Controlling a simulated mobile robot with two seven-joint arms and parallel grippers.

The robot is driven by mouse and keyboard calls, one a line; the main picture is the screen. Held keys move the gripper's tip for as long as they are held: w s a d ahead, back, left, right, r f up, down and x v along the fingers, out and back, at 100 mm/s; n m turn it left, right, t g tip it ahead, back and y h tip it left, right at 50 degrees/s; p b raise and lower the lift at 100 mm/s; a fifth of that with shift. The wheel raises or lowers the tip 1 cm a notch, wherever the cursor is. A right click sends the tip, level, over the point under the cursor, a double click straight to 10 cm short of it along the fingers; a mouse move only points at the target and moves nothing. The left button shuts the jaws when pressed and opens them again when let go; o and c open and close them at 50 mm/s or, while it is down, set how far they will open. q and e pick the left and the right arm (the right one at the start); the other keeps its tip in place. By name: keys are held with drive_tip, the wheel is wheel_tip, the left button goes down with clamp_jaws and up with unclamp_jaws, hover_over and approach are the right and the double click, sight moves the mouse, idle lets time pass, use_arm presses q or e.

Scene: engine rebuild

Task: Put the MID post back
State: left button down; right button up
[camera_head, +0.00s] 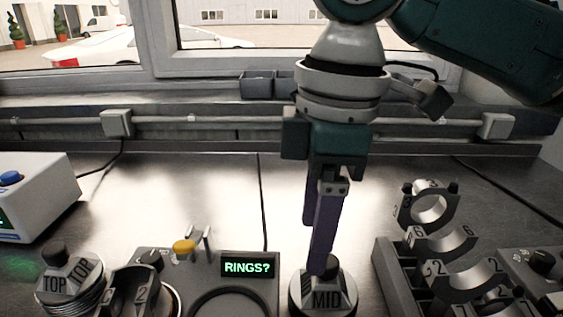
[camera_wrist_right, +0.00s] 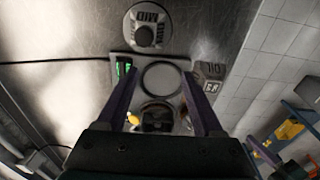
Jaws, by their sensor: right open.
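The MID post (camera_head: 324,298), a round metal piece with a dark knob, stands upright on the steel bench at the bottom of the head view. It also shows in the wrist view (camera_wrist_right: 148,27), beyond the fingertips. My right gripper (camera_head: 317,250) is open and points down, its fingers overlapping the knob in the head view. In the wrist view, its fingertips (camera_wrist_right: 161,74) are apart with nothing between them; the post lies outside the gap. The dark fixture (camera_head: 207,268) has a round ring, an empty-looking circle in the wrist view (camera_wrist_right: 161,79). My left gripper is not in view.
A lit display (camera_head: 248,267) reads "RINGS?". The TOP post (camera_head: 68,285) and a numbered dark part (camera_head: 136,290) are at left. A rack (camera_head: 387,275) of numbered half-rings stands at right. A white box (camera_head: 35,195) is far left. The back bench is clear.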

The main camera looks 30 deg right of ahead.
drive_tip(key=s+a+f+m+t+y, duration=0.2)
drive_tip(key=s+a+f+m, duration=0.1)
drive_tip(key=s+a+f, duration=0.3)
drive_tip(key=s+d+f+m+t+h, duration=0.1)
drive_tip(key=s+d+m+h, duration=0.1)
drive_tip(key=s+d+m, duration=0.4)
drive_tip(key=s+m, duration=0.1)
drive_tip(key=s, duration=0.1)
drive_tip(key=shift+s+d+f, duration=0.3)
drive_tip(key=shift+s+f, duration=0.05)
